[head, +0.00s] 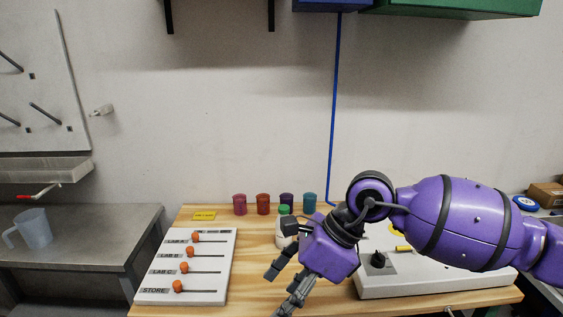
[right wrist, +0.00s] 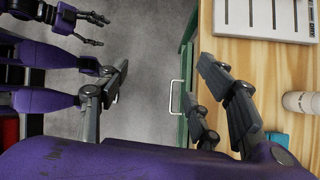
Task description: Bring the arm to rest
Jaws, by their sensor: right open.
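My right arm is purple and comes in from the right in the head view. Its gripper (head: 282,285) hangs over the front of the wooden table (head: 255,270), to the right of the slider panel. In the right wrist view the same gripper (right wrist: 164,75) has its fingers spread wide with nothing between them; grey floor and the table's edge show behind. My left gripper (right wrist: 98,29) shows at the upper left of the right wrist view, away from the table, with its fingers apart and empty. It is not in the head view.
On the table are a white panel (head: 212,270) with orange sliders, several coloured cups (head: 263,204), a white bottle (head: 283,234) partly hidden by my gripper, and a pale box (head: 440,285) with a black knob. A jug (head: 33,229) stands on the left bench (head: 95,240).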

